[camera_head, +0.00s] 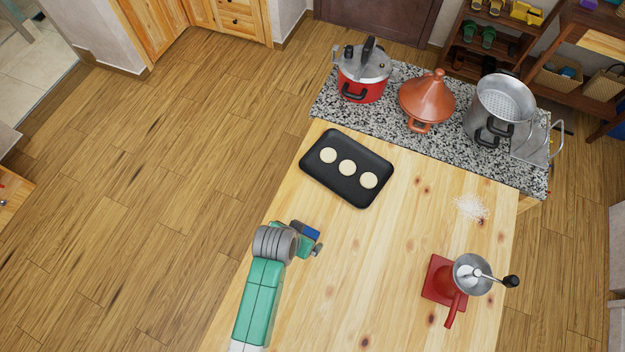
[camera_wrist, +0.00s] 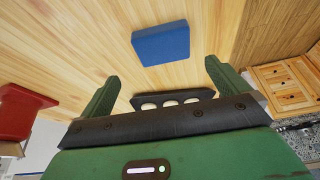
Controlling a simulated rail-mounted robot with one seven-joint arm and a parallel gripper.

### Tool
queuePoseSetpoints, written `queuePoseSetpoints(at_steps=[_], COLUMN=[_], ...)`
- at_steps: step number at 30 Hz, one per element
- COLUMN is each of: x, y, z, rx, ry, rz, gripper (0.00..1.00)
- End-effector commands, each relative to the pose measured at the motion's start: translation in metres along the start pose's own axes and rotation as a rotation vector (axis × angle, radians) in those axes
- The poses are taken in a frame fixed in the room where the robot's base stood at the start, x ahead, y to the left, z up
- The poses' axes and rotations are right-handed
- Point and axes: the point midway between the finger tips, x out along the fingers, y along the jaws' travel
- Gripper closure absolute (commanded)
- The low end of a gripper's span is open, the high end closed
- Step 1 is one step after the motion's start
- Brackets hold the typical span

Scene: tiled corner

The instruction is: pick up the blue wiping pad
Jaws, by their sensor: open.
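The blue wiping pad (camera_wrist: 161,44) is a flat rectangular block lying on the wooden worktop, in the upper middle of the wrist view. In the head view only part of the blue pad (camera_head: 311,233) shows beside my gripper, which hides the rest. My gripper (camera_wrist: 162,68) is open, with its two green fingers apart and nothing between them. In the wrist view the pad appears beyond the fingertips, roughly in line with the gap. In the head view my gripper (camera_head: 307,241) is low near the worktop's left edge, close to the pad.
A black tray (camera_head: 318,178) with three pale discs lies further back. A red grinder (camera_head: 440,281) stands at right, near a white granular patch (camera_head: 470,207). A red pot (camera_head: 361,90), a tagine (camera_head: 427,97) and a steel pot (camera_head: 496,112) stand on the granite strip. The worktop's middle is clear.

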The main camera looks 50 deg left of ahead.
Motion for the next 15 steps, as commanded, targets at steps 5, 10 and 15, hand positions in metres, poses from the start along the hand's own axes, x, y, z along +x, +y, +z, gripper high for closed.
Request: queuePoseSetpoints(at_steps=[5, 10, 15], x=[0.015, 0.027, 0.053], y=[0.000, -0.001, -0.006], z=[-0.001, -0.002, 0.003], rx=[0.001, 0.001, 0.000], ry=[0.001, 0.005, 0.003], rz=[0.000, -0.001, -0.001], gripper=[0.00, 0.00, 0.00])
